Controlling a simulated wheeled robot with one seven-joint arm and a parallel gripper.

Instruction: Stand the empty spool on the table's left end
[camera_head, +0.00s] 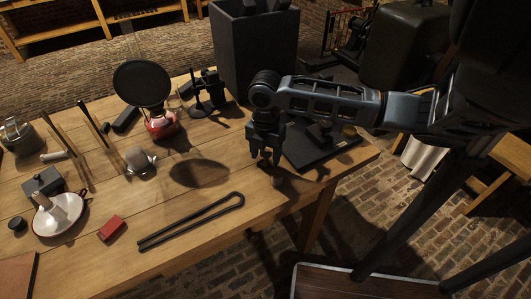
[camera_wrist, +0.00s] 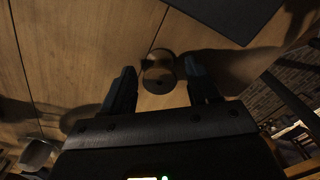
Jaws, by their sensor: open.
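The spool (camera_wrist: 159,72) stands on the wooden table in the wrist view, a small round thing seen nearly from above, dark in the dim light. In the head view a small brownish piece of it (camera_head: 278,181) shows below my gripper (camera_head: 266,160), near the table's front right edge. My gripper points down and is open. In the wrist view its fingers (camera_wrist: 161,80) lie to either side of the spool, with gaps visible. I cannot tell how far the fingertips are above the tabletop. The table's left end (camera_head: 18,245) is at the picture's left.
A black bent rod (camera_head: 190,222), a red block (camera_head: 112,228) and a white dish (camera_head: 70,222) lie toward the front left. A dark flat plate (camera_head: 305,157) is right of my gripper. A round black disc on a red base (camera_head: 162,126) and a tall dark bin (camera_head: 254,50) stand behind.

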